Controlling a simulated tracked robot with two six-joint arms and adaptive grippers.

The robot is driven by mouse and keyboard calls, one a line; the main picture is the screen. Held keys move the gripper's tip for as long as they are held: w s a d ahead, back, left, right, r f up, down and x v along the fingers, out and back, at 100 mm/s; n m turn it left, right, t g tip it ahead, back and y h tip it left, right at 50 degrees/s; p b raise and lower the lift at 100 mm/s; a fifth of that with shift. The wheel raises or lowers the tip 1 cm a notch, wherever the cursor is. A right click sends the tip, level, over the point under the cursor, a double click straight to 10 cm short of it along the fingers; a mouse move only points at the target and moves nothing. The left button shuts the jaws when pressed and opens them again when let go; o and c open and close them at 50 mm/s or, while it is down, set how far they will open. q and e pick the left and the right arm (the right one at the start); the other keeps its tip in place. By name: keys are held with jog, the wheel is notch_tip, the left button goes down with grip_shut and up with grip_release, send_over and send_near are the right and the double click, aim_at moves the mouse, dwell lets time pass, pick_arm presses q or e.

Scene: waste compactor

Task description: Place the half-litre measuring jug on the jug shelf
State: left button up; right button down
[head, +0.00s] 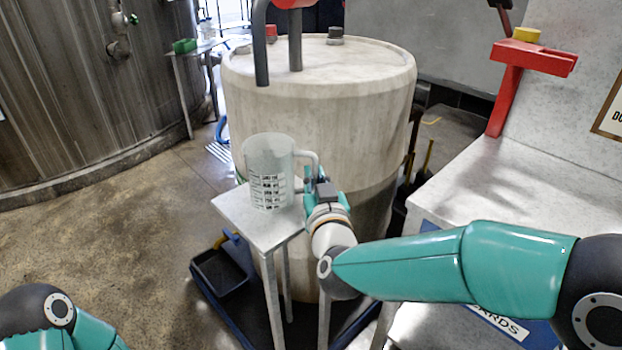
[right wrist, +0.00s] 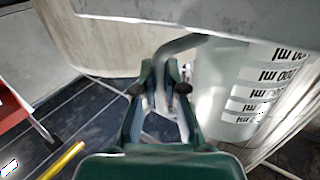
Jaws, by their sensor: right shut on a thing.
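The translucent measuring jug (head: 268,165), with dark scale marks, stands upright over the small grey jug shelf (head: 237,212) in front of the big drum. My right gripper (head: 318,188) is at the jug's right side, shut on its handle. In the right wrist view the fingers (right wrist: 165,88) close around the handle beside the marked jug wall (right wrist: 225,85). That view appears upside down, with a grey slab edge along the top. I cannot tell whether the jug's base touches the shelf. Part of my left arm shows at lower left; its gripper is out of view.
A large pale drum (head: 318,110) stands right behind the shelf. A grey machine ledge (head: 530,185) with a red bracket (head: 508,95) is at right. A dark tray (head: 220,270) lies below the shelf. Open floor (head: 120,220) is at left.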

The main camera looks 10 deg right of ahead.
jog(key=c, duration=1.2)
grip_release()
jog(key=shift+c, duration=0.2)
jog(key=shift+s, duration=0.1)
jog(key=s, duration=1.2)
notch_tip(320, 180, down, 24)
jog(key=d+g+y, duration=0.1)
jog(key=d+g, duration=0.1)
jog(key=g, duration=0.5)
jog(key=s+d+f+m+g+y, duration=0.2)
jog(key=s+f+g, duration=0.8)
jog(key=s+f, duration=0.8)
notch_tip(320, 180, down, 4)
jog(key=shift+s+d+r, duration=0.15)
jog(key=shift+s+r, duration=0.05)
jog(key=shift+s, duration=0.15)
